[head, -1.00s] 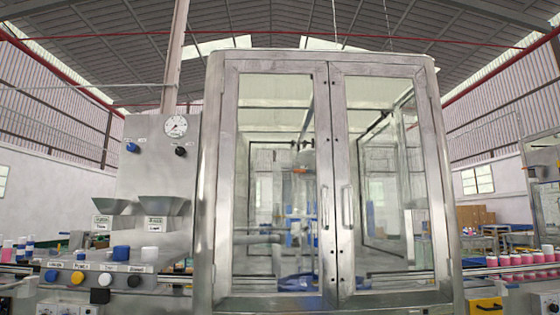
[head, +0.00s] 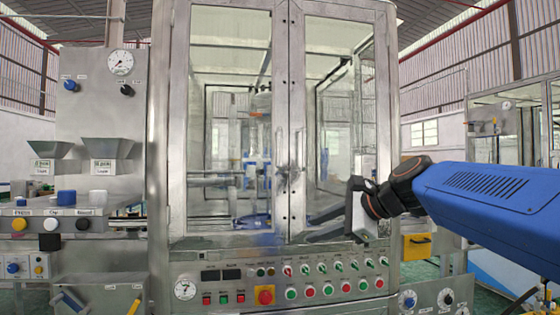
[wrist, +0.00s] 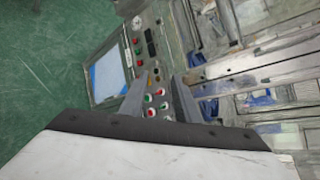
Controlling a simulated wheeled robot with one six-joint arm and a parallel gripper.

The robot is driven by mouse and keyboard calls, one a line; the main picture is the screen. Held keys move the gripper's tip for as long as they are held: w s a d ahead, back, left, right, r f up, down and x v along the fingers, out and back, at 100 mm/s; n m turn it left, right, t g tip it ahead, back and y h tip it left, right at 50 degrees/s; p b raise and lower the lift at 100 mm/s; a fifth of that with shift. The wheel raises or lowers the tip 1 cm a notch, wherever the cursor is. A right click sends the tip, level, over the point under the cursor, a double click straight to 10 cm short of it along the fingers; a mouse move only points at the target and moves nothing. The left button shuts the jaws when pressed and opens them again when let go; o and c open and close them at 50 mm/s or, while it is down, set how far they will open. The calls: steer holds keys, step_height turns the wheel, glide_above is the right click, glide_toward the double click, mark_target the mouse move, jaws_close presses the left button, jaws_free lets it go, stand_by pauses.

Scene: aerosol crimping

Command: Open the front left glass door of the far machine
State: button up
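A steel-framed machine cabinet with two glass front doors fills the middle of the head view. The left glass door (head: 229,95) and the right glass door (head: 340,90) both look shut and meet at a middle post. The left door's handle (head: 277,178) is beside that post, with a dark smudge near it. My gripper (head: 320,228) reaches in from the right, in front of the lower right door, below and right of that handle. In the wrist view my gripper (wrist: 165,90) shows two grey fingers apart with nothing between them.
A control panel (head: 330,272) with several buttons and switches runs below the doors. A steel unit with a gauge (head: 120,62) stands at left. Another glazed machine (head: 500,125) stands behind at right. The wrist view shows green floor (wrist: 45,75).

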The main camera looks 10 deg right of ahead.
steer(key=w+d+r+m+t+y, duration=0.25)
steer(key=w+r+m, duration=0.25)
steer(key=r, duration=0.5)
steer(key=w+d+r+m+t+y, duration=0.1)
steer(key=w+d+r+m+t, duration=0.15)
steer(key=w+r+m, duration=0.55)
step_height(320, 180, up, 2)
steer(key=n, duration=0.3)
glide_above(281, 169)
steer(key=shift+w+h, duration=0.25)
jaws_close()
